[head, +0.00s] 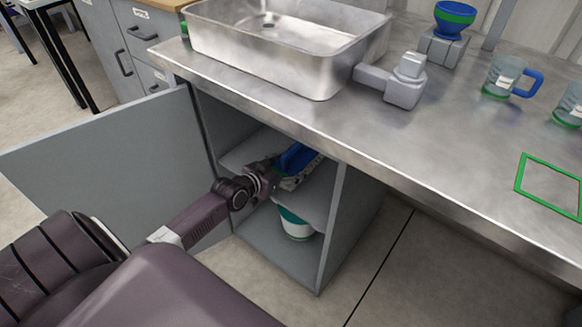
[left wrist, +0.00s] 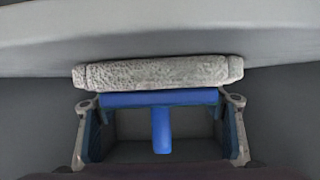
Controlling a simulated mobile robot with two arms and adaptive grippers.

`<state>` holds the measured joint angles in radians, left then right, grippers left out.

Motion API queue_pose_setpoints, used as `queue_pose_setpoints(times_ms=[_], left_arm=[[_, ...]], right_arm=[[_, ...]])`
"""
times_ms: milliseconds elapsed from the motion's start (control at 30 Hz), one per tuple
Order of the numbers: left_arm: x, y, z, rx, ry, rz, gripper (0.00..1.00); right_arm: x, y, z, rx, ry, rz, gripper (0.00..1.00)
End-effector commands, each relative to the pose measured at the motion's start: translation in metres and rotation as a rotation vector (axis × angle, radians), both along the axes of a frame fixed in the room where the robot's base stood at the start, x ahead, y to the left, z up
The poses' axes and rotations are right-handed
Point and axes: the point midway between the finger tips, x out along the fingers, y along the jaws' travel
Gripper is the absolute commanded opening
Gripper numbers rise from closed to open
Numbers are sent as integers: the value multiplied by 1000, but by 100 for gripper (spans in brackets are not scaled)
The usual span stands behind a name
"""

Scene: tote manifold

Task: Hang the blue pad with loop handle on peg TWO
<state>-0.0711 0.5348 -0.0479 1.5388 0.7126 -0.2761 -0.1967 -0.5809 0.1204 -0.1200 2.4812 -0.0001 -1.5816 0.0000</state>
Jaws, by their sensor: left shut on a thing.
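The blue pad with loop handle (head: 296,157) is inside the open cabinet, at the upper shelf. In the left wrist view its blue bar and stem (left wrist: 160,120) lie in front of a grey, rough pad face (left wrist: 158,73). My left gripper (head: 283,176) reaches into the cabinet and is shut on the pad, with a finger at each end of the blue bar. The loop shape cannot be made out. No peg marked TWO shows in either view. My right gripper is not in view.
The cabinet door (head: 110,175) stands open to the left. A white and teal container (head: 295,226) is below the shelf (head: 312,205). On the steel counter (head: 440,150) are a metal basin (head: 285,55), a grey fixture (head: 405,85), a blue-green bowl (head: 455,17), glass mugs (head: 502,76) and a green frame (head: 550,165).

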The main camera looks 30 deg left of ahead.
Motion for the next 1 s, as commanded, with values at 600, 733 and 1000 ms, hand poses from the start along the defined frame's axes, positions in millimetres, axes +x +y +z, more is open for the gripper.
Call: queue_pose_setpoints(times_ms=[600,733,1000], left_arm=[[0,0,-1,0,-1,0,82],[0,0,-1,0,-1,0,82],[-15,2,9,0,1,1,82]], right_arm=[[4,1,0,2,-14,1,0],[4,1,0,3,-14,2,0],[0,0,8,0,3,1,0]])
